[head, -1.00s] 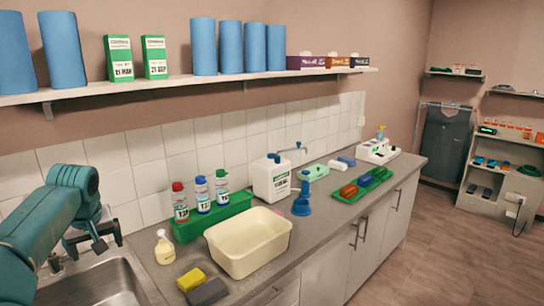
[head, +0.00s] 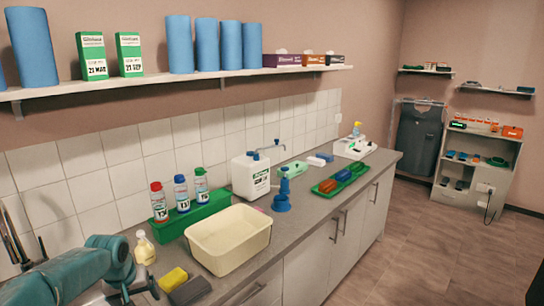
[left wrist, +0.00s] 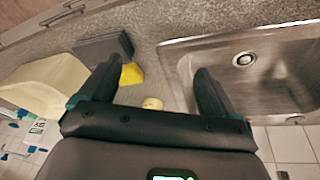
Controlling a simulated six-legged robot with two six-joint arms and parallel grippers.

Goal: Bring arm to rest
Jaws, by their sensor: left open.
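My left arm comes in from the lower left of the head view, low over the counter's near left end. Its gripper (head: 143,288) is near the yellow sponge. In the left wrist view the gripper (left wrist: 158,68) is open, with two dark fingers spread apart and nothing between them but counter behind. The cream basin (left wrist: 45,85) is left of the fingers and the steel sink (left wrist: 250,75) is to the right. My right gripper is not in view.
A green rack (head: 195,213) holds capped bottles against the tiles. The shelf (head: 180,82) runs above. The floor (head: 430,245) at right is clear.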

